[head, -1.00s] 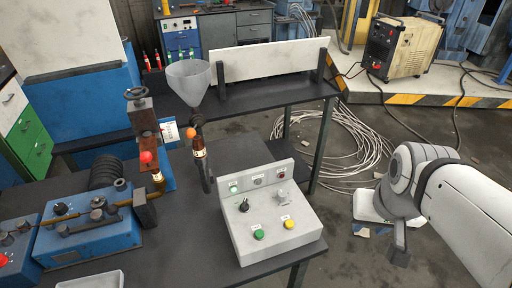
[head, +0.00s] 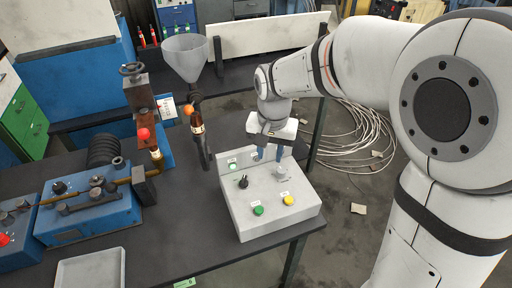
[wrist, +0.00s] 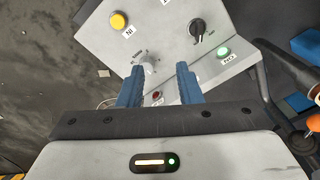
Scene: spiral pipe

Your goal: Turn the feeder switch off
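The grey control box (head: 265,215) stands on the dark table, with a black rotary knob (head: 243,182), a light grey knob (head: 281,172), a green button (head: 258,211) and a yellow button (head: 288,200). Which knob is the feeder switch I cannot read from the labels. My gripper (head: 269,155) is over the back of the box, blue fingers pointing down. In the wrist view the fingers (wrist: 159,78) are apart and empty. The grey knob (wrist: 149,64) shows just beyond their tips, roughly between them. The black knob (wrist: 197,28) is to the right of them.
A pipe with an orange knob (head: 189,109) stands left of the box. Blue machinery (head: 90,220) and a grey tray (head: 92,270) are on the left. A green lamp (wrist: 224,52) and red lamp (wrist: 157,96) sit on the box's raised back.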

